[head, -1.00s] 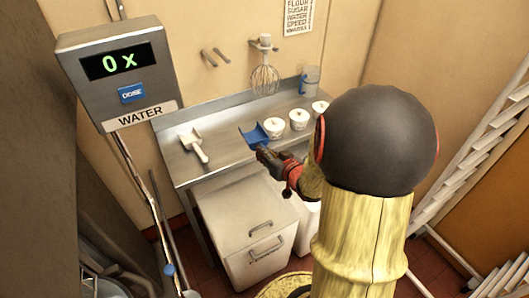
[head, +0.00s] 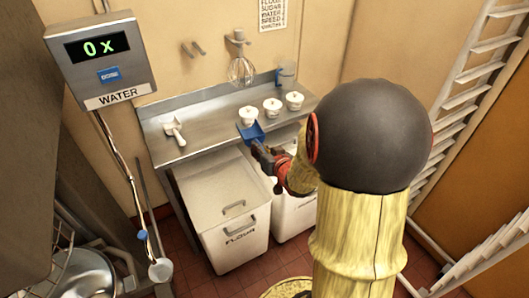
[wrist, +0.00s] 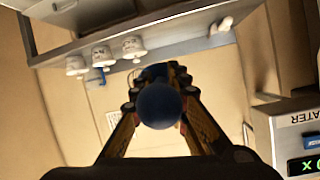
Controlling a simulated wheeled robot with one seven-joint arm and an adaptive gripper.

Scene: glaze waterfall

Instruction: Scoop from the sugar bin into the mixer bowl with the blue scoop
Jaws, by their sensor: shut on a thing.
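My gripper (head: 262,154) is shut on the handle of the blue scoop (head: 251,133) near the counter's front edge. In the wrist view, the dark blue handle end (wrist: 158,105) sits between my gripper's fingers (wrist: 158,85). I cannot see whether the scoop holds anything. A white bin (head: 295,212) stands right of the flour bin, partly behind my arm; its label is hidden, so I cannot tell if it holds sugar. A metal bowl (head: 88,275), possibly the mixer bowl, is at the lower left, partly cut off.
The closed flour bin (head: 222,205) stands under the steel counter (head: 205,133). A white scoop (head: 174,130) and several white lidded pots (head: 272,107) are on the counter. The water dispenser (head: 102,62) reads 0 x. A white rack (head: 470,100) stands at the right. Red floor shows in front.

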